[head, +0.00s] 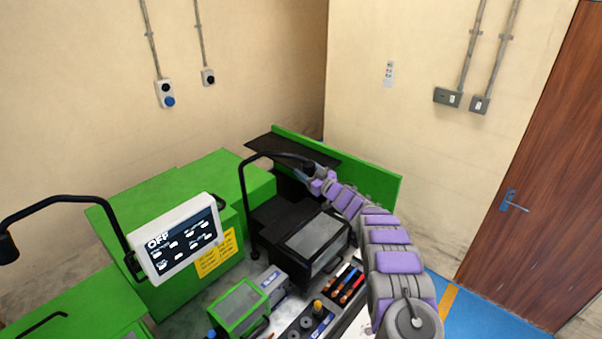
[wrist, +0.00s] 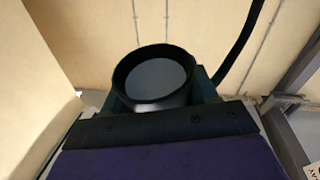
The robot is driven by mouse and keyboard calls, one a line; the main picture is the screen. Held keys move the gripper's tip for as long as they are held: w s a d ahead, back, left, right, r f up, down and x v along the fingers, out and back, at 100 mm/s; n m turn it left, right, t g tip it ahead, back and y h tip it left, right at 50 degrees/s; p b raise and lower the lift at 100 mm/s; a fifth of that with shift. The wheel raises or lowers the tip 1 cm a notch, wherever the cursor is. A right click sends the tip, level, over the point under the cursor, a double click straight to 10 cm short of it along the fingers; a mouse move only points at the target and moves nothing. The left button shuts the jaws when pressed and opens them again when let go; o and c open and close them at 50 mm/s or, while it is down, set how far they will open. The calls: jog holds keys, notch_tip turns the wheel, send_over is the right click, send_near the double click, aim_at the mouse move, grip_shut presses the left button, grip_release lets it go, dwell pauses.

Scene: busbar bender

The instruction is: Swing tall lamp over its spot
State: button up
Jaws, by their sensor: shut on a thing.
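The tall lamp (head: 244,185) is a black gooseneck on the green bender, its stem rising beside the control panel and its arm curving to the right. My gripper (head: 312,172) is shut on the lamp head at the end of that arm, above the dark machine housing. In the wrist view, the round black lamp head (wrist: 154,77) with its grey face sits just beyond my gripper (wrist: 155,120), and the lamp's black neck (wrist: 240,45) rises at the right. The fingertips are mostly hidden.
A control panel (head: 177,239) reading OFF stands left of the lamp. Another black lamp (head: 62,199) arches at the far left. Below are a dark windowed box (head: 313,242), a green-framed box (head: 238,306) and several tools (head: 347,283). A green panel (head: 360,178) stands behind my arm.

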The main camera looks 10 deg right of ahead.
jog(key=shift+w+d, duration=0.1)
jog(key=shift+w, duration=0.35)
jog(key=o, duration=1.4)
jog(key=shift+w+f, duration=0.1)
jog(key=shift+s+d+f, duration=0.1)
jog(key=shift+s+d, duration=0.05)
jog(key=shift+s, duration=0.3)
jog(key=b+v, duration=0.2)
jog(key=v, duration=1.4)
jog(key=shift+d+b, duration=0.25)
jog(key=shift+b, duration=0.1)
jog(key=shift+s, duration=0.1)
